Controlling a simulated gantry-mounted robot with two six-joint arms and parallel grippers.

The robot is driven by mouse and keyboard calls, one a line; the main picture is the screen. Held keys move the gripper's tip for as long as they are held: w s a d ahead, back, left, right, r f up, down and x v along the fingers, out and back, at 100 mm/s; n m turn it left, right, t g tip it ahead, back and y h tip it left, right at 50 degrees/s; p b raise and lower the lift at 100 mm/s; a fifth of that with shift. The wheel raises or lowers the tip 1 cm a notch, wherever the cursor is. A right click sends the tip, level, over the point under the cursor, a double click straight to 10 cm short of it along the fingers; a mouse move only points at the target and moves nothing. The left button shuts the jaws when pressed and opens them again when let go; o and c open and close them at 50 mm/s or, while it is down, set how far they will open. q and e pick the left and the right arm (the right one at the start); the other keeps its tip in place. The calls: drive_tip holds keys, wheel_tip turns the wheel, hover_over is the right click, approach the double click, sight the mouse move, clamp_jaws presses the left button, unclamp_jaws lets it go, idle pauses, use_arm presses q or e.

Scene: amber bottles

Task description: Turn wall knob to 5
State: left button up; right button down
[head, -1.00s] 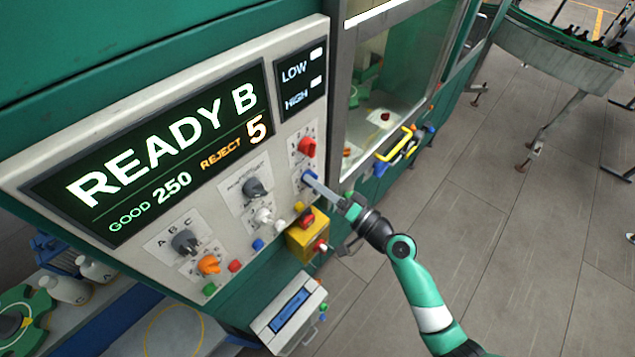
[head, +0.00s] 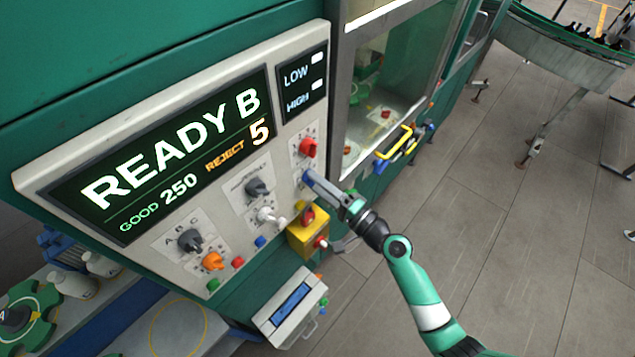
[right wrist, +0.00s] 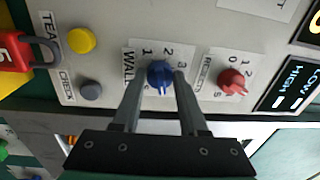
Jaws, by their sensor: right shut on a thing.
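The wall knob is a small blue knob (right wrist: 160,74) on the grey panel, beside a label reading WALL. In the right wrist view its pale pointer mark faces down the picture, toward the gripper body. The digits 1, 2 and 3 show on its dial; the other digits are hidden or too small to read. My right gripper (right wrist: 159,80) is shut on the blue knob, one finger on each side. In the head view the right gripper (head: 310,178) reaches the panel from the right and mostly covers the knob. My left gripper is not in view.
A red REJECT knob (right wrist: 232,82) sits close beside the blue one. The display (head: 165,160) reads READY B, GOOD 250, REJECT 5.

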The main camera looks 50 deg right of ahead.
drive_tip(key=shift+c, duration=2.2)
unclamp_jaws()
drive_tip(key=s+b, duration=0.2)
drive_tip(key=s, duration=0.9)
drive_tip(key=shift+s+d+f, duration=0.15)
drive_tip(key=shift+s+f, duration=0.15)
drive_tip(key=shift+f, duration=0.1)
